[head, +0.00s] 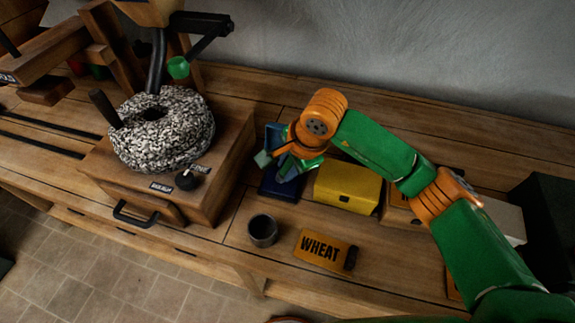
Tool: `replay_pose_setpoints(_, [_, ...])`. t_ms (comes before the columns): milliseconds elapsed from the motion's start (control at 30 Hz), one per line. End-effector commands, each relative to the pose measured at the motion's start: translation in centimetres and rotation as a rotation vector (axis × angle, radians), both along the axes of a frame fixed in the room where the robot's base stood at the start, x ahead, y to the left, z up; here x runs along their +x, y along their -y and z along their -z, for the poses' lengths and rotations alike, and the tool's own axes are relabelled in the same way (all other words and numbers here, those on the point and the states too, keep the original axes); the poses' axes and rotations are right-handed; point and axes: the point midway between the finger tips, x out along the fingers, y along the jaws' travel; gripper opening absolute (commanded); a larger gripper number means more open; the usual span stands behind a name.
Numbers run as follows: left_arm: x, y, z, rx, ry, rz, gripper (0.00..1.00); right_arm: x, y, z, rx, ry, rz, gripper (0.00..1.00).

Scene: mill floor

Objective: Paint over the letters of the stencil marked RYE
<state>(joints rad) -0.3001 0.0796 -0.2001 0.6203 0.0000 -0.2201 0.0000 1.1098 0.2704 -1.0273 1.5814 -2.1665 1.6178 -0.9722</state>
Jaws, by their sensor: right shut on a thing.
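My right gripper (285,165) reaches in from the right over a dark blue open box or pad (270,187). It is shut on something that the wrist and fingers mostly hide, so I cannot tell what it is. An orange stencil marked WHEAT (318,258) lies near the bench's front edge, with a small dark thing at its right end. Another orange plate (401,204) with dark lettering is mostly hidden behind my right arm. No stencil shows a readable RYE. My left gripper is not in view.
A grey cup (263,230) stands left of the WHEAT stencil. A yellow box (347,187) sits behind it. A millstone (160,130) on a wooden cabinet (207,187) with a black handle fills the left. A dark box (547,225) stands at right. Bare bench lies right of WHEAT.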

Motion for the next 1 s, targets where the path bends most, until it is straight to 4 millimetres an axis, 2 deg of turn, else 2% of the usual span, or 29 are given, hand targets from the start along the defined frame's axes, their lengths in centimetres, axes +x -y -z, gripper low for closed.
replay_pose_setpoints(300, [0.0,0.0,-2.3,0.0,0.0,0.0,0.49,0.0,0.0,-3.8,0.001,0.002,-0.001,0.0])
replay_pose_setpoints(600, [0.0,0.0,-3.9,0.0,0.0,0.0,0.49,0.0,0.0,-6.8,0.0,0.002,0.001,0.0])
replay_pose_setpoints(1000, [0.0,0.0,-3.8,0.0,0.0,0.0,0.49,0.0,0.0,-6.9,0.0,0.001,0.0,0.0])
